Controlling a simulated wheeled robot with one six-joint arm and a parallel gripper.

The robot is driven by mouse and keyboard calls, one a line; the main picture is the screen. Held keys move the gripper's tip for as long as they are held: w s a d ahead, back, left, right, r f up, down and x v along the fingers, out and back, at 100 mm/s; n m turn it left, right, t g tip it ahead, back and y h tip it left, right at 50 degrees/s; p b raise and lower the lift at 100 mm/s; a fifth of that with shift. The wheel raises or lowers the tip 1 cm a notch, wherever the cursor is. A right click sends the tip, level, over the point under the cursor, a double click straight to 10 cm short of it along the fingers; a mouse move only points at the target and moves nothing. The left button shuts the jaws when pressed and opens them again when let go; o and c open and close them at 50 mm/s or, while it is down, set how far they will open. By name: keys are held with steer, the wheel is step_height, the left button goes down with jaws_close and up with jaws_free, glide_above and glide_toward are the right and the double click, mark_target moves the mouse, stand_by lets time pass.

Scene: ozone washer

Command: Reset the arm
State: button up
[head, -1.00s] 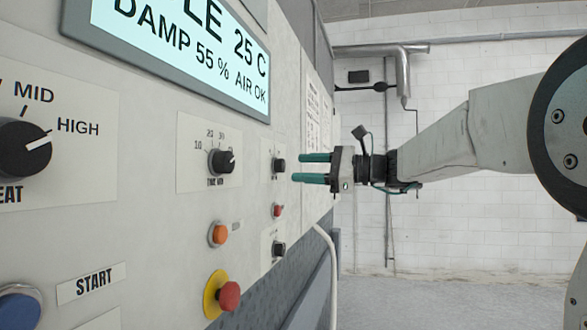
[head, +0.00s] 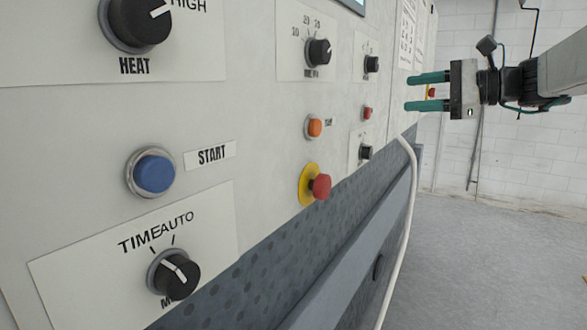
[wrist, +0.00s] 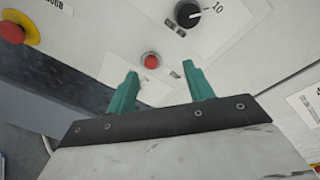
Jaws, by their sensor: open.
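My gripper (head: 428,92) is at the upper right of the head view, its two green fingers pointing left toward the washer's control panel (head: 270,130). The fingers are apart with nothing between them. In the wrist view my gripper (wrist: 158,80) also shows open and empty, in front of the panel. A small red button (wrist: 151,60) appears between and beyond the fingertips there, and a black knob (wrist: 188,14) is just above the right finger. I cannot tell the exact gap from the fingertips to the panel.
The panel carries a blue start button (head: 154,172), a heat knob (head: 140,22), a mode knob (head: 174,275), an orange button (head: 315,127) and a red mushroom button on a yellow base (head: 318,187). A pale hose (head: 411,200) hangs by the panel's edge. Open floor (head: 490,260) lies at right.

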steer(key=s+a+f+n+g+h, duration=0.2)
steer(key=s+f+n+g, duration=0.1)
steer(key=s+f, duration=0.4)
steer(key=s+a+f+n+g+h, duration=0.25)
steer(key=s+f, duration=0.25)
steer(key=f, duration=0.4)
steer(key=s+f+n+g+h, duration=0.1)
steer(key=s+f+n+h, duration=0.2)
steer(key=s, duration=0.4)
steer(key=s+d+f+n+h, duration=0.1)
steer(key=s+f+n+h, duration=0.1)
steer(key=s+f, duration=0.3)
steer(key=s+f+n+g+h, duration=0.1)
steer(key=s+f+n+h, duration=0.2)
steer(key=s, duration=0.6)
steer(key=shift+d+f+n+g+h, duration=0.15)
steer(key=shift+f+n+g+h, duration=0.2)
steer(key=shift+f+n, duration=0.6)
steer(key=shift+r, duration=0.15)
